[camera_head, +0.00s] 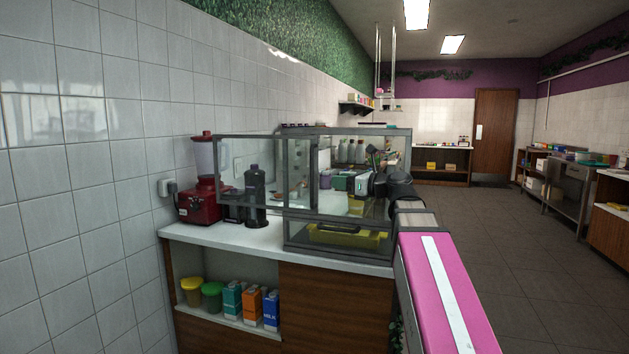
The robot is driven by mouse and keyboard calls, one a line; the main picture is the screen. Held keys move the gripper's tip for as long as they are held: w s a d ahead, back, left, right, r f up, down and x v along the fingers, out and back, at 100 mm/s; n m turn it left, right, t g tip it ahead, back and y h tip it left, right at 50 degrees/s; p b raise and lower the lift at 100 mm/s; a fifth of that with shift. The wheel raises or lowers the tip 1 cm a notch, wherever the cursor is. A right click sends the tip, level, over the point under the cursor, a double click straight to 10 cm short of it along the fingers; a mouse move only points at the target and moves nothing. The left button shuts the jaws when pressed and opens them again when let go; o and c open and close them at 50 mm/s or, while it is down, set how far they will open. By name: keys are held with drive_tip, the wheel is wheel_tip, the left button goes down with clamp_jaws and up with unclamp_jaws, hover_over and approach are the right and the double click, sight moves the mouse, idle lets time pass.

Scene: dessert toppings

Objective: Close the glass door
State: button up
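The glass display case (300,243) stands on the white counter. A dark-framed glass door (280,168) stands swung out to the left from the case, in front of the blender and the dark bottle. It looks open. My pink arm reaches in from the lower right, and my gripper (361,186) is at the right part of the case, right of the door and apart from it. Whether it is inside or in front of the glass is hard to tell. Its fingers are too small and partly hidden to read.
A red blender (199,203) and a dark bottle (255,197) stand on the counter (225,236) behind the door. A yellow tray (346,237) lies low in the case. Cartons and tubs fill the shelf below. The floor (500,240) to the right is clear.

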drive_tip(key=x, duration=1)
drive_tip(key=shift+w+a, duration=0.2)
drive_tip(key=shift+a, duration=0.05)
clamp_jaws()
